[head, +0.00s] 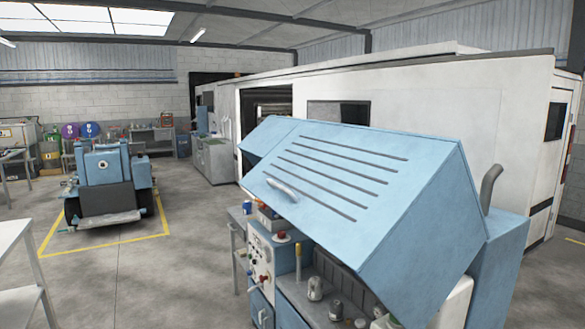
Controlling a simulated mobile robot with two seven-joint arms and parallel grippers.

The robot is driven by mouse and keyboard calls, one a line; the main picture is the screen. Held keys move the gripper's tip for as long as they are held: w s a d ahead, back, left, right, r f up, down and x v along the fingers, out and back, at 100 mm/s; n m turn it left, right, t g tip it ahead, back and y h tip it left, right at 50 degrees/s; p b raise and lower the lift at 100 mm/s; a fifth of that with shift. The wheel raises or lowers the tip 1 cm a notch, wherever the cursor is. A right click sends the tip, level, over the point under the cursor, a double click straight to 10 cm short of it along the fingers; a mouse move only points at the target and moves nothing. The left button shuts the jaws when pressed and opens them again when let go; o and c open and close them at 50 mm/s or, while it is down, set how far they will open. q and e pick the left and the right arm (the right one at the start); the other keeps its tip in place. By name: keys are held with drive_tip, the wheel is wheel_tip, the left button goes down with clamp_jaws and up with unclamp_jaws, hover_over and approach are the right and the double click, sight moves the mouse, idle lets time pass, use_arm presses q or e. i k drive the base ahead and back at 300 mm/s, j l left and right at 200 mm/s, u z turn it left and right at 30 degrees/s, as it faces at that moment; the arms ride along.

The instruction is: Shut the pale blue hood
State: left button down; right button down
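The pale blue hood (350,165) stands raised and tilted over a blue machine (498,265) in the right half of the head view. Its slotted top panel slopes down toward the left, and a light curved handle (288,194) sits near its lower left edge. Under the hood the machine's bay (310,295) is open, with several fittings visible in it. The far inside of the bay is hidden by the hood. Neither of my grippers shows in this view.
A control panel (261,262) with knobs fronts the machine's left side. A dark exhaust pipe (489,188) rises at its right. A white bench (15,240) stands at the left edge. Another blue machine (105,180) stands inside yellow floor lines. The floor between is clear.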

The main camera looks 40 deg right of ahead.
sight(403, 210)
drive_tip(key=i+z, duration=0.7)
drive_tip(key=i, duration=0.15)
drive_tip(key=i+j+z, duration=0.35)
drive_tip(key=i+l, duration=0.1)
